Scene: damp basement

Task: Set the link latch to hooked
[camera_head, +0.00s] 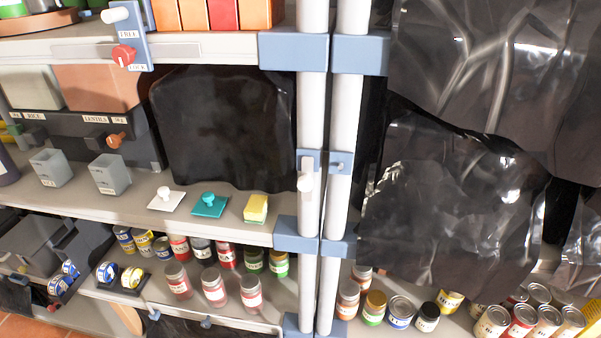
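The link latch (306,176) appears to be the small white lever on a blue bracket on the left of two pale shelf posts. It hangs about upright along that post, with a rounded knob at its lower end. A matching blue bracket with a small peg (340,165) sits on the right post, across a narrow gap. The lever does not appear to reach over to the peg. Neither of my grippers shows in the head view.
Black plastic sheets (455,195) hang right of the posts, and another (225,125) hangs behind the left shelf. A blue plate (134,35) has a red knob and FREE and LOCK labels. Jars (215,287), cans (523,320) and a sponge (256,208) stand on shelves.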

